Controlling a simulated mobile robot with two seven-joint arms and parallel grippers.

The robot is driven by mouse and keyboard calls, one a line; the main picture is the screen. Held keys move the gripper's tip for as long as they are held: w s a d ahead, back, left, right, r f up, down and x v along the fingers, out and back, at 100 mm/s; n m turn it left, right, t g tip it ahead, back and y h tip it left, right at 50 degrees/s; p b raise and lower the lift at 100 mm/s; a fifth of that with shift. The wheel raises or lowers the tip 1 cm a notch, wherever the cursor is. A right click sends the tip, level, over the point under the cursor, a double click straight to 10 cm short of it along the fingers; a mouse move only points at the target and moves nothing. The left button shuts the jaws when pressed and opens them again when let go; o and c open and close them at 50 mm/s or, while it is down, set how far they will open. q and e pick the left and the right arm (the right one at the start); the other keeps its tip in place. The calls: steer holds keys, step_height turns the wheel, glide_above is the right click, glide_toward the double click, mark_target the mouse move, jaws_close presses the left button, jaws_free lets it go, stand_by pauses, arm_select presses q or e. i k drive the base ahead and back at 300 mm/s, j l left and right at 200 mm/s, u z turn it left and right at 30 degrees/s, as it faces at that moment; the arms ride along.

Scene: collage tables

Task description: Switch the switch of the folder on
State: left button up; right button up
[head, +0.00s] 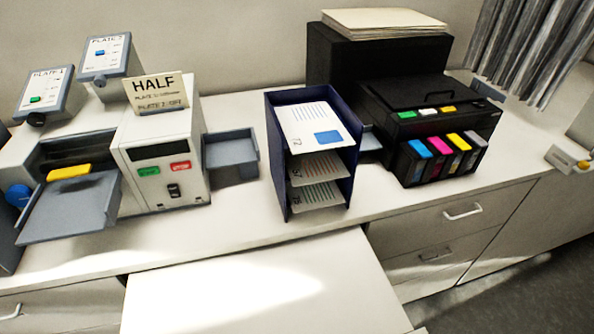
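The folder (130,155) is a light grey machine at the left of the counter. On its front are a green button (149,171), a red button (181,165) and a dark display (158,150). Below the buttons is a small black switch (174,190); I cannot tell its position. A sign reading HALF (156,93) stands on top. A grey tray with a yellow piece (69,172) extends at the left, and a grey output tray (231,152) at the right. Neither of my grippers is in view.
Two panels marked PLATE 1 (45,90) and PLATE 2 (107,60) stand behind. A dark blue rack (278,165) holds printed sheets. A black printer (425,95) with colour cartridges is right of it. A pale bare surface (255,290) lies in front.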

mark_target(173, 191)
steer(key=i+j+u, duration=0.1)
steer(key=j+u, duration=0.4)
steer(key=j, duration=1)
